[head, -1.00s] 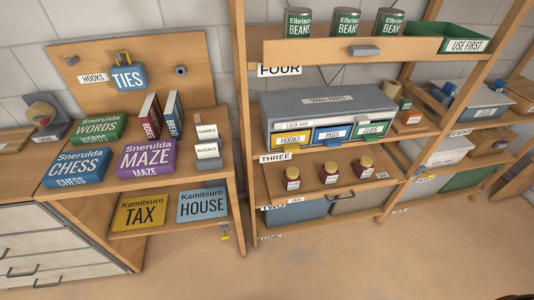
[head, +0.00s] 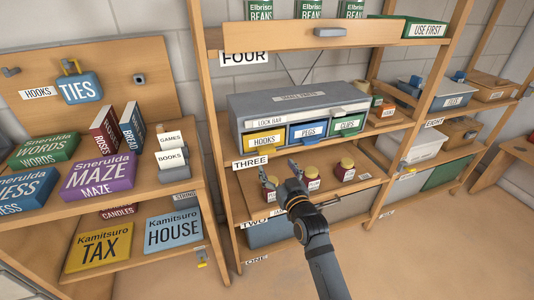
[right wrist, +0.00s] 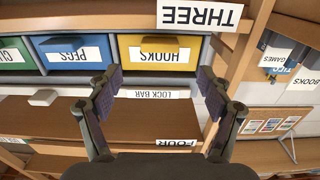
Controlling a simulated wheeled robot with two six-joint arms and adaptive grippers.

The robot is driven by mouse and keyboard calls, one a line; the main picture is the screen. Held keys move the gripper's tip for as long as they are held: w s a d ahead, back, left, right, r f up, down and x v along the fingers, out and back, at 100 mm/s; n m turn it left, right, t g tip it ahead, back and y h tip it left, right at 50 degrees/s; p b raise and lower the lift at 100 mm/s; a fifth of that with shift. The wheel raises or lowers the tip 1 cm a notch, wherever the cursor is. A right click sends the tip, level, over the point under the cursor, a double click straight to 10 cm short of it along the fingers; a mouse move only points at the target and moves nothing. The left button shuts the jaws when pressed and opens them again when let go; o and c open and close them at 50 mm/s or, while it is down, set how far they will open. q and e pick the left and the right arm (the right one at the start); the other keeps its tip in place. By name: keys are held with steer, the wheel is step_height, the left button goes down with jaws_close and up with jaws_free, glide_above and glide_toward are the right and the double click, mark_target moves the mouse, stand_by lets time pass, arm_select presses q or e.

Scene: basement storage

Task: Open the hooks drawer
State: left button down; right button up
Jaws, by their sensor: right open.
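The hooks drawer (head: 264,139) has a yellow front and a white HOOKS label. It is the left drawer in a grey small-parts cabinet (head: 240,105) on the shelf marked THREE, and looks shut. A lock bar (head: 306,116) runs along the cabinet just above the drawers. My right gripper (head: 279,173) is open and empty, below and in front of the hooks drawer, apart from it. In the right wrist view, which is upside down, the yellow drawer (right wrist: 160,47) shows beyond and between the open fingers (right wrist: 160,82). My left gripper is not in view.
A blue PEGS drawer (head: 308,131) and a green CLIPS drawer (head: 347,125) sit beside it. Jars (head: 345,168) stand on the shelf below, close to my right gripper. A wooden shelf upright (head: 211,140) stands left of the cabinet. The floor in front is open.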

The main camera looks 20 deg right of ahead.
mark_target(268, 152)
steer(key=w, duration=0.9)
steer(key=shift+w+a, duration=0.15)
steer(key=shift+w, duration=0.25)
